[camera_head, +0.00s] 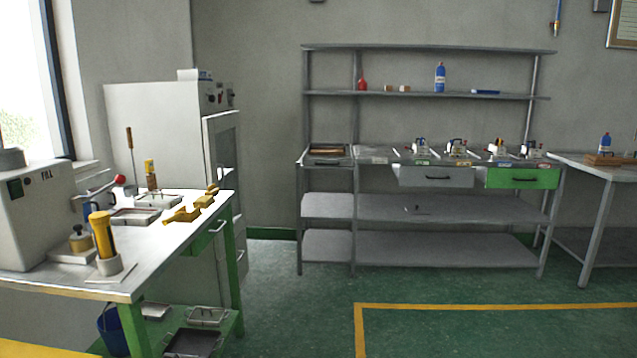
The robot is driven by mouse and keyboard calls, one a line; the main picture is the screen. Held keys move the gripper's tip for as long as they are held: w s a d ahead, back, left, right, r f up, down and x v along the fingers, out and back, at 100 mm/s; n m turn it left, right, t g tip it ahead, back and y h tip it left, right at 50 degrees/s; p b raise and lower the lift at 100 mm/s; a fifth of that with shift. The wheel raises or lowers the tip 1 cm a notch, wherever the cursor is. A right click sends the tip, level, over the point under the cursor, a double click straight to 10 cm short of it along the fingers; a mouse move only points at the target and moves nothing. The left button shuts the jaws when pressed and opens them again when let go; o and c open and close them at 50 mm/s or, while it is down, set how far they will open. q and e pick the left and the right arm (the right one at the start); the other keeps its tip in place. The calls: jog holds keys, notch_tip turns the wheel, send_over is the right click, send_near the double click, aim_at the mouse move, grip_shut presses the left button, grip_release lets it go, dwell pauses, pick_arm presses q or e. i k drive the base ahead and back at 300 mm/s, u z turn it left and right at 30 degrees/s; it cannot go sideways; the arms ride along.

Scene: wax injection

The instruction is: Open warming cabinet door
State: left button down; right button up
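The warming cabinet appears to be the tall light-grey cabinet (155,125), which stands against the back wall behind the workbench. Its door (208,150) has a dark glass window (226,155) and faces right, seen at a steep angle. The door looks shut, and its handle is too small to make out. A control panel with knobs (217,97) sits above the door. The cabinet's lower part is partly hidden by the workbench. Neither of my grippers is in view.
The workbench (150,272) at left carries a filling machine (35,215), trays and yellow tools. A metal shelf rack (420,208) stands at the back wall. A side table (590,168) is at right. Green floor (290,300) is clear between bench and rack.

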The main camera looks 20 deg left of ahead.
aim_at(212, 125)
jog(key=z, duration=0.15)
jog(key=i, duration=1.6)
jog(key=u, duration=0.5)
jog(key=i, duration=2.05)
jog(key=u, duration=1.1)
